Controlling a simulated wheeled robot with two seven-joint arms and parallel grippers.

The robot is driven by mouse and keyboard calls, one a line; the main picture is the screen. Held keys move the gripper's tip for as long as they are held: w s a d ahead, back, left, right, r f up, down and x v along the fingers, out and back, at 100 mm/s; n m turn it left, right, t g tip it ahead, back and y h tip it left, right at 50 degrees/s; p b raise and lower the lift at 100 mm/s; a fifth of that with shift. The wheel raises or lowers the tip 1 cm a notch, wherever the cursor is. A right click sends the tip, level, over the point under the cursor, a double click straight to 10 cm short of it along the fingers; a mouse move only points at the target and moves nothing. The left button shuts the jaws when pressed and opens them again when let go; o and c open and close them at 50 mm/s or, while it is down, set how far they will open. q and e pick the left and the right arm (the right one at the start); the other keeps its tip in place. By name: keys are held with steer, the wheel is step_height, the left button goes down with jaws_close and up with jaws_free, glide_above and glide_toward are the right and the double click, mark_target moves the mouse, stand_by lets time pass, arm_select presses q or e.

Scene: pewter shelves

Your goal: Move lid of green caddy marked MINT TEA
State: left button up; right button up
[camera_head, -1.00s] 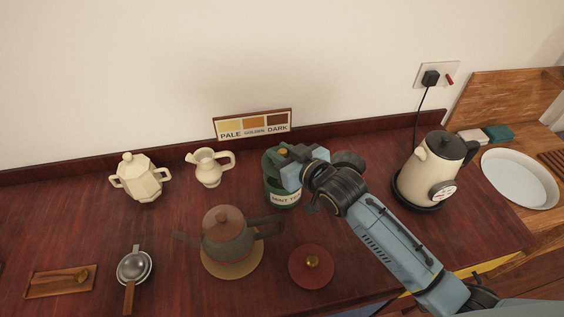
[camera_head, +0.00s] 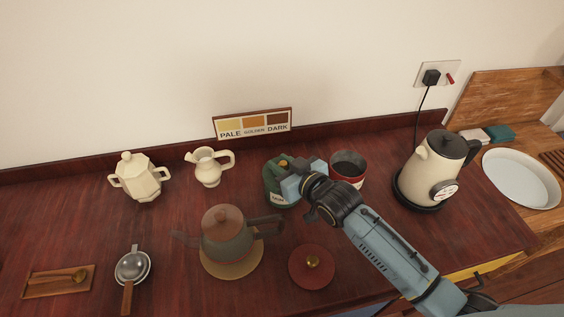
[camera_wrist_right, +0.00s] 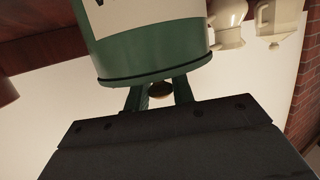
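The green caddy (camera_head: 272,187) stands near the back of the counter, its label partly covered by my right gripper. Its green lid with a gold knob (camera_head: 283,162) sits on top. My right gripper (camera_head: 289,176) is at the caddy's right front, close to the lid. In the right wrist view, the caddy (camera_wrist_right: 150,50) appears upside down, and the two fingers (camera_wrist_right: 160,92) are apart, with the knob (camera_wrist_right: 160,88) showing between them. Whether they touch the knob is hard to tell. My left gripper is out of view.
An open red caddy (camera_head: 347,168) stands just right of the gripper. A red lid (camera_head: 310,270) lies in front. A teapot (camera_head: 228,235) stands front left on a round mat. A cream kettle (camera_head: 428,170) stands right. A cream jug (camera_head: 207,168) and sugar pot (camera_head: 139,178) stand left.

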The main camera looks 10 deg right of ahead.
steer(key=o, duration=0.4)
steer(key=shift+o, duration=0.2)
steer(key=shift+r, duration=0.25)
steer(key=p+v, duration=0.1)
steer(key=v, duration=1.1)
steer(key=shift+r, duration=0.45)
